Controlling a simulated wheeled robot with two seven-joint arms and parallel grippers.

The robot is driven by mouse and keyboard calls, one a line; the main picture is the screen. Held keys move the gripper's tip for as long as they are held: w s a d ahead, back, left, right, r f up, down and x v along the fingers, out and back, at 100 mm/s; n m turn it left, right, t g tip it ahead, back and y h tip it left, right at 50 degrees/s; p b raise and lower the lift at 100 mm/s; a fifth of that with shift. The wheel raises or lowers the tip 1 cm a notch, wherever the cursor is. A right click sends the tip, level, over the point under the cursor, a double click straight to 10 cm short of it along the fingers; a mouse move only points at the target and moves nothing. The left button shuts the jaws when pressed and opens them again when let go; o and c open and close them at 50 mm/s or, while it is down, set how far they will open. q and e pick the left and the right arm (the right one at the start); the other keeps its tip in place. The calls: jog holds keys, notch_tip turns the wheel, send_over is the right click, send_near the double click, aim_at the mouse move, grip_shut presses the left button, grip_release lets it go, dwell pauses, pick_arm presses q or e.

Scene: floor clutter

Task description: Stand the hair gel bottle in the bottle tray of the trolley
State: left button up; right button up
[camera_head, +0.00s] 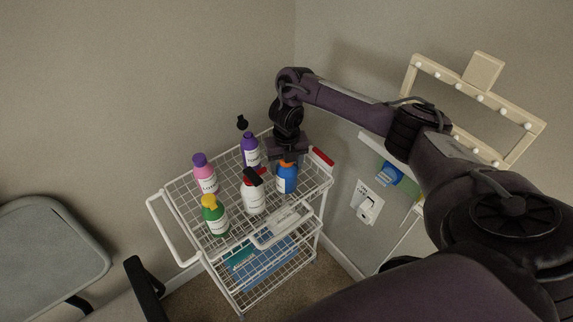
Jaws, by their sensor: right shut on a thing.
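My right gripper (287,159) points down over the right part of the white wire trolley's top basket (181,186). It is shut at the orange top of a blue bottle (287,180), which I take to be the hair gel bottle; its label is too small to read. The bottle looks upright inside the basket. I cannot tell whether its base touches the wire floor. The gripper partly hides the bottle's top. My left gripper is not in view.
Close by stand a white bottle with red and black top (253,197), a purple bottle (250,153), a pink bottle (205,178) and a green bottle with yellow top (214,218). A chair (50,245) is at left. A bulb-lined mirror frame (514,145) is at right.

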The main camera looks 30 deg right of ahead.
jog(key=o, duration=1.5)
jog(key=shift+f, duration=0.1)
jog(key=shift+c, duration=0.2)
jog(key=shift+r+p, duration=0.35)
jog(key=shift+r, duration=0.15)
notch_tip(320, 180, up, 10)
jog(key=p, duration=0.4)
jog(key=shift+f, duration=0.1)
jog(key=shift+r+p, duration=0.35)
jog(key=shift+r, duration=0.5)
jog(key=shift+f, duration=0.1)
